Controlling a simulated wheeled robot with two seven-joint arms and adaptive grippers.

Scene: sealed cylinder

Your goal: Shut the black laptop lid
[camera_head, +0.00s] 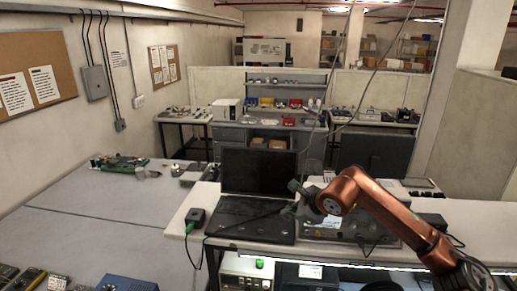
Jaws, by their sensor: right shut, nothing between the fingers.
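The black laptop (258,171) stands open on the white bench, its screen raised roughly upright and dark. Its keyboard base (240,218) lies flat toward me. My right gripper (294,189) is at the end of the copper arm coming in from the right. It is shut and empty, close by the right edge of the laptop screen. Whether it touches the laptop cannot be told. My left gripper is not in view.
A small black box (196,215) with a green plug sits left of the laptop. A grey instrument (345,226) stands to its right, partly behind my arm. A cable crosses the keyboard. The grey table (95,210) at left has bare room.

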